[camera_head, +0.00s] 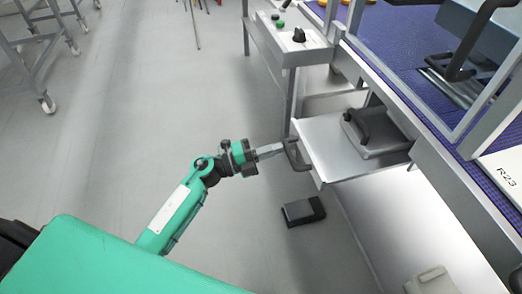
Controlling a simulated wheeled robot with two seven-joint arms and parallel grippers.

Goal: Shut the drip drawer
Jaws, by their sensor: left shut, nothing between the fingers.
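The drip drawer (332,146) is a flat, pale metal tray that sticks out from under the machine's frame. It stands open toward the left, with a dark bow handle (297,154) on its front edge. My left gripper (281,149) is shut and empty, its fingertips at the handle. I cannot tell whether they touch it. A grey block with a black handle (376,134) shows over the drawer's inner part; I cannot tell whether it rests on the drawer. My right gripper is not in view.
A control box (290,38) with a black knob and green buttons stands above and behind the drawer. A dark pedal-like box (303,211) lies on the floor below it. A purple conveyor belt (410,50) runs above right. The floor left is clear up to a wheeled rack (40,60).

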